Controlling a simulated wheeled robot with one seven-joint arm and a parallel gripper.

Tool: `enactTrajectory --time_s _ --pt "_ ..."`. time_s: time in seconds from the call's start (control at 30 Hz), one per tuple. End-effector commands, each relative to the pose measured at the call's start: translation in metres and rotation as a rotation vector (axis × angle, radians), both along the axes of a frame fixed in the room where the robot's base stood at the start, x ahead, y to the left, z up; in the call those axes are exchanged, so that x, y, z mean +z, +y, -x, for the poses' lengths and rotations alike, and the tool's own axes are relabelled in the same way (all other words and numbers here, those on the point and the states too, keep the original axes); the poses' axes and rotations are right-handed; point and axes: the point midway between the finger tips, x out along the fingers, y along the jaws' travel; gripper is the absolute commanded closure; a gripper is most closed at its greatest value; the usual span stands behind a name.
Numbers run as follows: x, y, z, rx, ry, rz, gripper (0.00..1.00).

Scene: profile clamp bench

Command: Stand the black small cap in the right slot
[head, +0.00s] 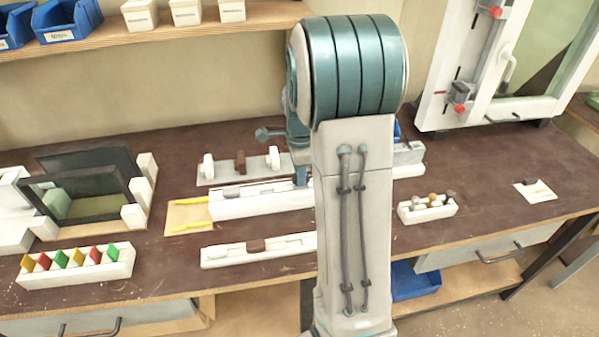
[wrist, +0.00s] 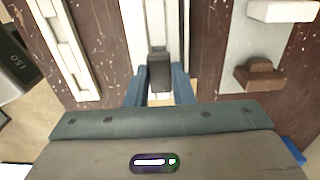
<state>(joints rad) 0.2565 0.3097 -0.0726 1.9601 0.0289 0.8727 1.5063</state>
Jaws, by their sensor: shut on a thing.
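My gripper (wrist: 159,80) is shut on a small black block, the black small cap (wrist: 159,70), which sits between its two blue fingers in the wrist view. The cap is at the near end of a white slotted rail (wrist: 156,12); I cannot tell whether it touches the rail. In the head view this middle rail (head: 250,207) lies on the brown bench, its right part hidden by my arm. The cap is not visible there, and only a bit of a blue finger shows at the rail. I cannot make out the right slot clearly.
A grey plate (head: 213,175) behind holds another brown block (head: 240,162) and white blocks. A tray of coloured clips (head: 110,268) stands left, a tray of knobs (head: 428,212) right. The bench's right side has free room.

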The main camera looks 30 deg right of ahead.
Motion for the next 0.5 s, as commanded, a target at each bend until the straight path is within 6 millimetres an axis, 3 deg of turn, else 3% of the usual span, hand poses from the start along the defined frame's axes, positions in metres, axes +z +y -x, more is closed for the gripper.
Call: enactTrajectory --time_s 0.5 --pt "-0.0063 0.0002 0.0000 0.000 0.001 0.000 1.00"
